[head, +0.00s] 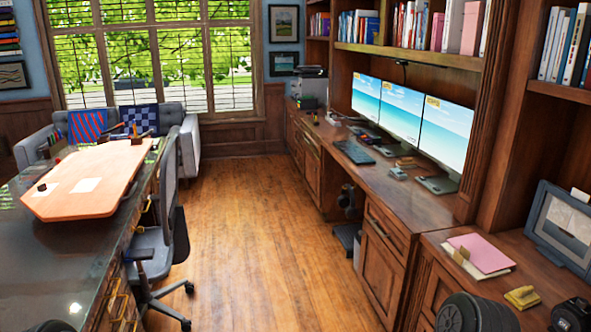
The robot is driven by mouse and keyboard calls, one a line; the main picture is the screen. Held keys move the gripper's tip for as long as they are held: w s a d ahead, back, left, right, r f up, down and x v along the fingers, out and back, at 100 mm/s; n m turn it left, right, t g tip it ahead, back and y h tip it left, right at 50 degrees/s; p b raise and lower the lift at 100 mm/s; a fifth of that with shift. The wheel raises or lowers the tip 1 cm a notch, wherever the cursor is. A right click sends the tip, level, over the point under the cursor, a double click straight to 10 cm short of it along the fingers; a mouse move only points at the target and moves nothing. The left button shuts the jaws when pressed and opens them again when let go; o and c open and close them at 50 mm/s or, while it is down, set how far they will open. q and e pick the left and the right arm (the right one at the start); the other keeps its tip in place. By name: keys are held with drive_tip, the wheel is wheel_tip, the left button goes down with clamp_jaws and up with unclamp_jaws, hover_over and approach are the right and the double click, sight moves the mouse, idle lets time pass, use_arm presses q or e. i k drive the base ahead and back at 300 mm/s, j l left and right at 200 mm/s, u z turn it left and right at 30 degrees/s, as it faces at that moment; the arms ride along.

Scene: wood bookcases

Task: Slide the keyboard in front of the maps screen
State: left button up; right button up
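A dark keyboard (353,151) lies on the wooden counter along the right wall, below and in front of the left part of a row of three screens. The left screen (366,97), middle screen (402,112) and right screen (447,130) all show a blue picture with a small yellowish patch. No map can be made out on any of them at this size. Neither of my grippers is in view.
Small items (397,173) lie on the counter right of the keyboard. A pink folder (482,252) and a picture frame (562,225) are nearer. Dark rounded objects (474,313) stand at the bottom right. An office chair (155,250) stands left; the wooden floor (250,230) between is clear.

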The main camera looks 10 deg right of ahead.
sight(358, 157)
drive_tip(key=i+z, duration=0.1)
drive_tip(key=i, duration=2.45)
drive_tip(key=i+j+z, duration=0.15)
drive_tip(key=i+z, duration=0.25)
drive_tip(key=i, duration=0.2)
drive_tip(key=i+j+z, duration=0.45)
drive_tip(key=i, duration=0.15)
drive_tip(key=i+j+z, duration=0.85)
drive_tip(key=j, duration=0.3)
drive_tip(key=i+l, duration=0.05)
drive_tip(key=i, duration=0.05)
